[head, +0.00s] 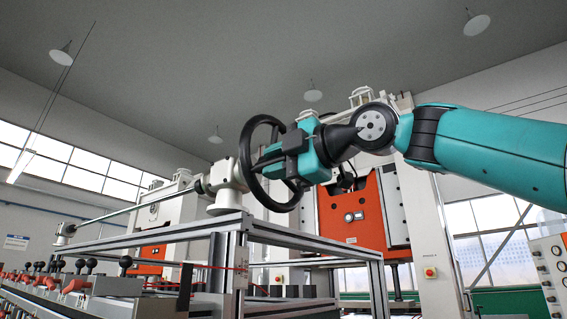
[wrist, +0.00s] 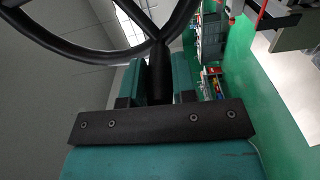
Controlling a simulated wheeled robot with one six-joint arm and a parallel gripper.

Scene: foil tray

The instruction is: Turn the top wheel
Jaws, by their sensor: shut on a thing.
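The black spoked handwheel (head: 245,150) stands upright at the top of the metal frame, on a white gear housing at the end of a long shaft. My gripper (head: 272,165) reaches it from the right and covers part of its rim and spokes. In the wrist view the wheel's rim (wrist: 75,48) curves across the top. A black bar-like part of the wheel comes down from the rim between the two teal fingers of my gripper (wrist: 158,80). The fingers are shut on this part. Their exact contact points are partly hidden.
The aluminium frame (head: 245,232) stands below the wheel. A shaft (head: 120,214) runs left from the white housing (head: 226,178). An orange and white machine (head: 352,215) stands behind my arm. A bench with levers (head: 85,284) lies at lower left. Space above the wheel is clear.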

